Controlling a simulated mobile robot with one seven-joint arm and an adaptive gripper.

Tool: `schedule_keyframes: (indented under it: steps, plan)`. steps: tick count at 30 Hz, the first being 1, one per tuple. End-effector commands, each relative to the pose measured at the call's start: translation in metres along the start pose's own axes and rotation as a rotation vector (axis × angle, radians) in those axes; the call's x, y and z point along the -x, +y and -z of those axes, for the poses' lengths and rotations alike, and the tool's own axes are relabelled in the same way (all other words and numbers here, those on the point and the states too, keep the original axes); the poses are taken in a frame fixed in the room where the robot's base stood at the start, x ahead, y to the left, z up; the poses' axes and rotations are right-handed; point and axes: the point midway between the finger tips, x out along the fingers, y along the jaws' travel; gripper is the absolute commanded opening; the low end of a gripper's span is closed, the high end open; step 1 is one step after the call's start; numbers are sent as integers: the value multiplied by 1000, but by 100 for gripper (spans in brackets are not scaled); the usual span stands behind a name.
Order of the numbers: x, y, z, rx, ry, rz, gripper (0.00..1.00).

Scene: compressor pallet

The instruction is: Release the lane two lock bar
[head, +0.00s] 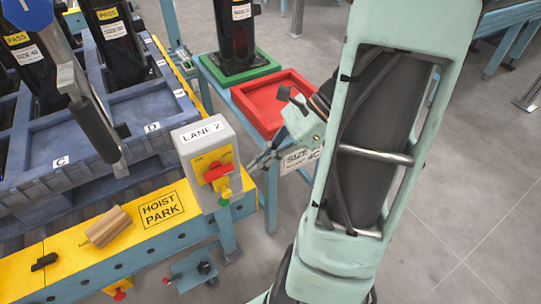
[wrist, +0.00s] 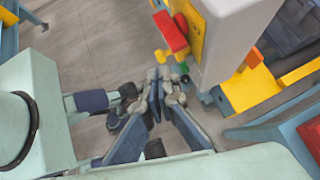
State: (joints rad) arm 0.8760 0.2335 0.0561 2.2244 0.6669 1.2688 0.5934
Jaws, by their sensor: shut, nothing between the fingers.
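The grey LANE 2 box (head: 203,146) stands on the yellow rail. Its yellow front plate carries a red handle (head: 217,173), with a yellow piece and a green knob (head: 224,202) below. In the wrist view, the red handle (wrist: 171,34) and green knob (wrist: 185,79) show beside the box. My gripper (head: 258,164) is just right of the box in the head view, apart from the handle. In the wrist view, my gripper (wrist: 163,84) has its fingertips together and empty, below the handle. I cannot tell which part is the lock bar.
A blue-grey pallet (head: 60,140) with black compressors lies behind. A red tray (head: 271,103) and green tray (head: 239,68) sit on a stand to the right. Floor is clear at far right.

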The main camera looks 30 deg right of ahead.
Motion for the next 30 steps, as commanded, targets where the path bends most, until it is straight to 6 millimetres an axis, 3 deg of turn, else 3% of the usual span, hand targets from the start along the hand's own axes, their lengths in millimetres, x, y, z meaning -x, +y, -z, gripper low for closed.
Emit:
schedule_keyframes:
  steps: [3,10,25,30]
  plan:
    - [-28,1,2,1,-2,-4,0]
    - [-61,1,1,0,-2,-2,0]
    - [-70,0,0,0,0,-1,0]
    - [-82,0,12,-2,-1,-2,0]
